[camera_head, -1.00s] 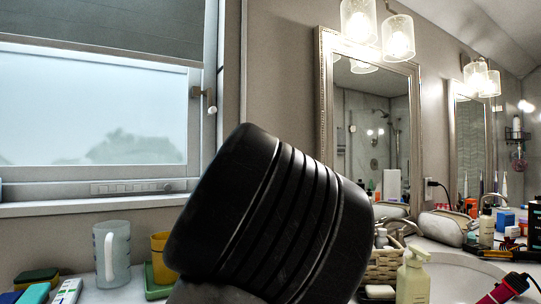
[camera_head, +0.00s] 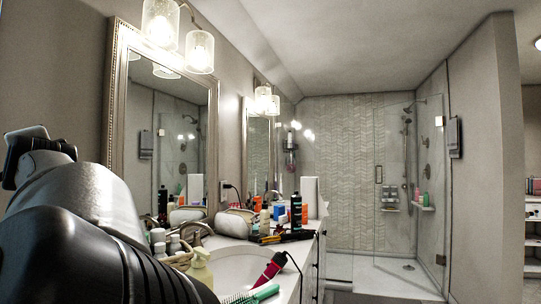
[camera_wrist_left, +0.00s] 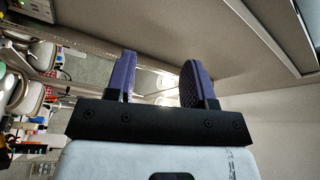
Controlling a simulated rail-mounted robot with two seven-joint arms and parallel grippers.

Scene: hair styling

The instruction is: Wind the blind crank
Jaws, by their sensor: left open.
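The blind crank and the window are outside the current head view, and I cannot make out the crank in the left wrist view. My left gripper (camera_wrist_left: 160,82) is open in the left wrist view, with two dark purple padded fingers apart and nothing between them. In the head view, my left arm rises from the bottom left corner, and the gripper's dark end is partly hidden beyond it near the left edge. My right gripper is not in view.
A framed mirror (camera_head: 165,130) hangs beside the arm. Below it, a counter with a sink (camera_head: 235,268) holds several bottles, a red-handled hair tool (camera_head: 270,270) and a green-handled brush (camera_head: 250,295). A glass shower (camera_head: 405,190) stands at the back. A dark-edged frame (camera_wrist_left: 285,30) shows in the wrist view.

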